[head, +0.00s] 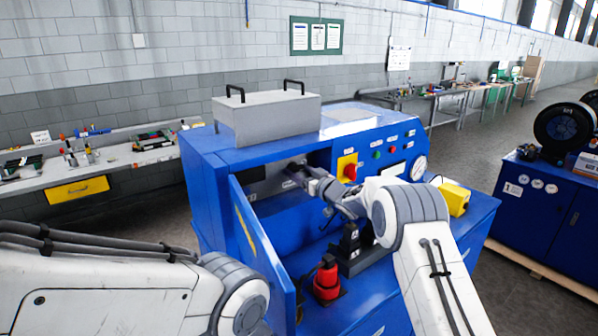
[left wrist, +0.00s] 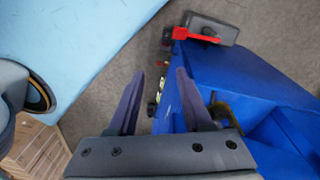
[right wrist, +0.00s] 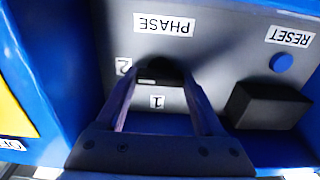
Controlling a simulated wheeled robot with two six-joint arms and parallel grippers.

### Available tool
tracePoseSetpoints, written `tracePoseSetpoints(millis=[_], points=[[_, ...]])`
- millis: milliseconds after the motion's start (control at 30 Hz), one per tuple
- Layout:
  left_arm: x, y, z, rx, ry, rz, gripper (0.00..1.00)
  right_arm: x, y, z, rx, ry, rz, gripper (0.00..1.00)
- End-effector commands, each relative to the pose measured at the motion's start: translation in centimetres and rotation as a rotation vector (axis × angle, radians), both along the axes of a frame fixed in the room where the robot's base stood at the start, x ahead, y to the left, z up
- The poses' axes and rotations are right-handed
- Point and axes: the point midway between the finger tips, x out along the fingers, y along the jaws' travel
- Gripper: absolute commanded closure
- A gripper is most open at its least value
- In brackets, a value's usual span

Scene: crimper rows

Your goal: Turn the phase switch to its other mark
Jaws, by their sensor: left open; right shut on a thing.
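The phase switch (right wrist: 152,77) is a small dark knob on a grey panel, seen in the right wrist view. The white PHASE label (right wrist: 164,24) reads upside down above it. The mark 2 (right wrist: 123,66) is at its left and the mark 1 (right wrist: 157,102) is below it in that picture. My right gripper (right wrist: 160,80) is shut on the knob, its fingertips on either side. I cannot tell which mark the knob points at. In the head view my right gripper (head: 303,171) reaches into the cabinet's recess. My left gripper (left wrist: 172,75) is open and empty in the left wrist view.
A blue RESET button (right wrist: 282,63) and a black block (right wrist: 268,106) sit beside the switch. The blue cabinet's open door (head: 262,258) stands left of my right arm. A red-and-black object (head: 327,281) and a black stand (head: 349,243) are below the arm.

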Motion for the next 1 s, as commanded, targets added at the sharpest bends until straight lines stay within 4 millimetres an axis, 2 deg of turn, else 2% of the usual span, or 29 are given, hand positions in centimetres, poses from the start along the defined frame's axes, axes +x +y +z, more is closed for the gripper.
tracePoseSetpoints(millis=[433, 467, 500, 533, 833, 1000], points=[[0.0, 0.0, 0.0, 0.000, 0.000, 0.000, 0.50, 0.0, -0.1, -0.3, 0.008, 0.012, -0.001, 0.86], [0.0, 0.0, 0.0, 0.000, 0.000, 0.000, 0.50, 0.0, -0.1, -0.3, 0.008, 0.012, -0.001, 0.19], [0.0, 0.0, 0.0, 0.000, 0.000, 0.000, 0.50, 0.0, -0.1, -0.3, 0.008, 0.012, -0.001, 0.03], [0.0, 0.0, 0.0, 0.000, 0.000, 0.000, 0.50, 0.0, 0.0, -0.3, 0.008, 0.012, -0.001, 0.00], [0.0, 0.0, -0.2, 0.000, 0.000, 0.000, 0.50, -0.2, -0.2, -0.1, 0.007, 0.007, -0.001, 0.00], [0.0, 0.0, -1.4, 0.000, 0.000, 0.002, 0.50, -1.5, -1.2, -0.4, 0.006, 0.007, -0.002, 0.00]])
